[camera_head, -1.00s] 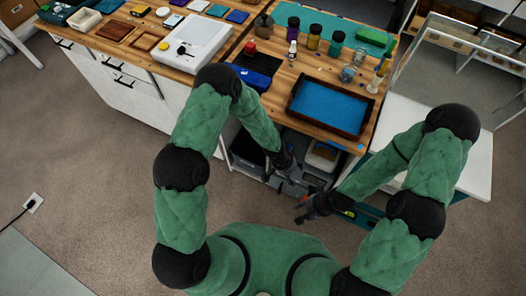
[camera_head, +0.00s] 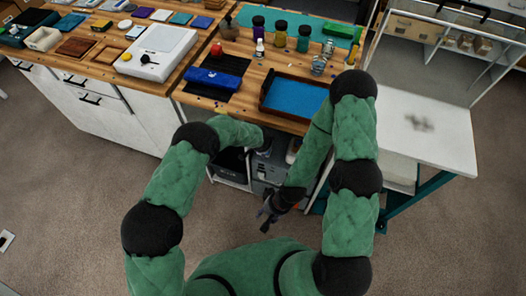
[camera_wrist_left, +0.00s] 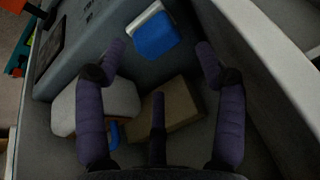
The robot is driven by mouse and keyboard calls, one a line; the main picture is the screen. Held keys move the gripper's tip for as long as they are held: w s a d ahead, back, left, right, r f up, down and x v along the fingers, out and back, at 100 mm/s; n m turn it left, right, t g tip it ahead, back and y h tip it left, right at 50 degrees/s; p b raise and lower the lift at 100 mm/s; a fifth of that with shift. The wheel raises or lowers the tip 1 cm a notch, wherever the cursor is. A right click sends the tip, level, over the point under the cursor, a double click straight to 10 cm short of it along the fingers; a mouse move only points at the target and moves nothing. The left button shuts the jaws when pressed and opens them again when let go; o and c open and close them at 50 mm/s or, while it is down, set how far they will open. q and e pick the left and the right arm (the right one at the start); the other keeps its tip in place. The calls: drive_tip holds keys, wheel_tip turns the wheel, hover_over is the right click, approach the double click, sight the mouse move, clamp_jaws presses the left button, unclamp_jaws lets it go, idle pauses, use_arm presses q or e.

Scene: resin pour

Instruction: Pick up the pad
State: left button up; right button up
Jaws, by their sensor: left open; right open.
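In the left wrist view a blue pad with a white side (camera_wrist_left: 155,35) lies in a grey bin (camera_wrist_left: 68,80), at the top between my left fingertips. I cannot tell for sure that it is the task's pad. My left gripper (camera_wrist_left: 160,55) is open above it, with nothing between its fingers. In the head view my left gripper (camera_head: 265,145) is at the shelf under the bench, partly hidden. My right gripper (camera_head: 267,212) is open and apparently empty, in front of the bench above the floor.
The bin also holds a tan block (camera_wrist_left: 178,110), a pale block (camera_wrist_left: 110,103) and a small blue piece (camera_wrist_left: 114,132). Its pale wall (camera_wrist_left: 262,70) rises at the right. The wooden bench carries a blue-filled tray (camera_head: 265,107), several bottles and a white scale (camera_head: 157,48). Left-front floor is clear.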

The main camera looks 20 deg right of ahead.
use_arm(q)
drive_tip(key=shift+x, duration=0.8)
drive_tip(key=b+x, duration=0.2)
drive_tip(key=x, duration=0.1)
drive_tip(key=shift+d+f, duration=0.2)
drive_tip(key=shift+f, duration=0.15)
drive_tip(key=shift+w+d+f, duration=0.1)
drive_tip(key=shift+w+f, duration=0.25)
drive_tip(key=shift+f, duration=0.25)
drive_tip(key=shift+s, duration=0.1)
drive_tip(key=c, duration=1)
